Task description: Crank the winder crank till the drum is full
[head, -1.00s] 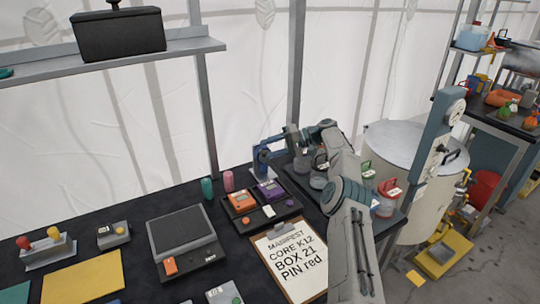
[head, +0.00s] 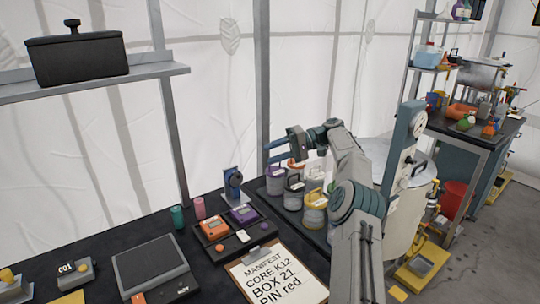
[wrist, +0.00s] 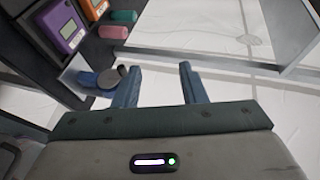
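The winder (head: 235,185) is a small blue upright stand with a dark round part on its face. It stands on the black bench behind the orange and purple boxes. In the wrist view its dark disc (wrist: 107,78) and a blue piece show just left of the left finger. The crank handle cannot be told apart clearly, nor how full the drum is. My gripper (head: 272,150) is up and to the right of the winder in the head view. Its two blue fingers (wrist: 161,84) stand apart with nothing between them.
Several lidded jars (head: 292,190) stand in a tray below my arm. The orange box (head: 212,228), purple box (head: 243,213), pink cylinder (head: 199,208) and teal cylinder (head: 178,217) are near the winder. A clipboard (head: 270,270) lies in front.

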